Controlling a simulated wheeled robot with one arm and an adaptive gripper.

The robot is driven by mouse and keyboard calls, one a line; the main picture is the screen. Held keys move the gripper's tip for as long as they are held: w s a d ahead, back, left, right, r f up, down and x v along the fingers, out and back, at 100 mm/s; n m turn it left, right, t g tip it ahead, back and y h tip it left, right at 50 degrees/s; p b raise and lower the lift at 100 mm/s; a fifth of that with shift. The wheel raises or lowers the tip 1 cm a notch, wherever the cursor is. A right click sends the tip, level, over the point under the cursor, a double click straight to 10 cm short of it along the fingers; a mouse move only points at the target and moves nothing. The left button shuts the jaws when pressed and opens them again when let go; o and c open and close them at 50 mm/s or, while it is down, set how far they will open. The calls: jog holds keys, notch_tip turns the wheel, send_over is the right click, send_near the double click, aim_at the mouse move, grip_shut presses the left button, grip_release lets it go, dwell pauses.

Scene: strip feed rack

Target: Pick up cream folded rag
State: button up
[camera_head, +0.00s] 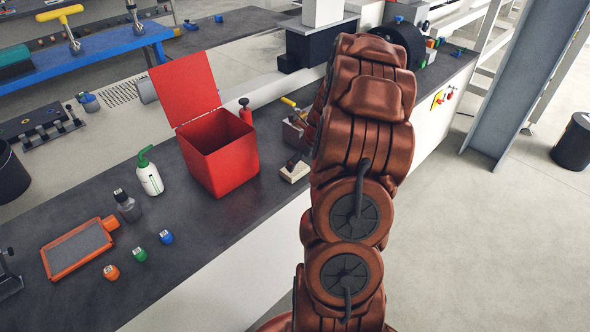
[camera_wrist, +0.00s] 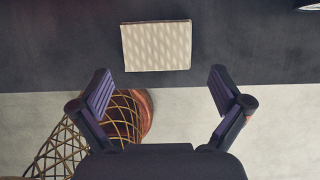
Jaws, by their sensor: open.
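The cream folded rag (camera_wrist: 156,46) lies flat on the dark bench top, near its front edge, in the upper middle of the wrist view. It is a pale block with a faint diamond pattern. In the head view the rag (camera_head: 294,173) shows small, just left of my arm. My gripper (camera_wrist: 160,88) is open in the wrist view, its two dark purple fingers wide apart. The rag lies ahead of the fingertips, not between them. In the head view my arm hides much of the gripper.
A red bin (camera_head: 219,164) with its lid raised stands left of the rag. A white spray bottle (camera_head: 149,174), a grey bottle (camera_head: 128,207), an orange tray (camera_head: 79,249) and several coloured caps stand farther left. The bench edge (camera_wrist: 263,88) drops to pale floor.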

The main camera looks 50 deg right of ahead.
aim_at(296, 168)
jog(key=shift+w+f+p, duration=0.45)
jog(key=shift+w+f, duration=0.1)
jog(key=shift+p+x, duration=0.55)
jog(key=shift+x, duration=1.25)
jog(key=shift+w, duration=0.1)
jog(key=shift+c, duration=0.4)
jog(key=c, duration=0.6)
jog(key=shift+r, duration=0.1)
jog(key=shift+r+b, duration=0.5)
jog(key=shift+r, duration=0.3)
jog(key=shift+r+b, duration=0.35)
jog(key=shift+r, duration=0.6)
jog(key=a+b, duration=0.1)
jog(key=a, duration=0.4)
jog(key=a+r+b, duration=0.1)
jog(key=a, duration=0.4)
jog(key=a+b, duration=0.1)
jog(key=a, duration=0.5)
jog(key=shift+w+r, duration=0.2)
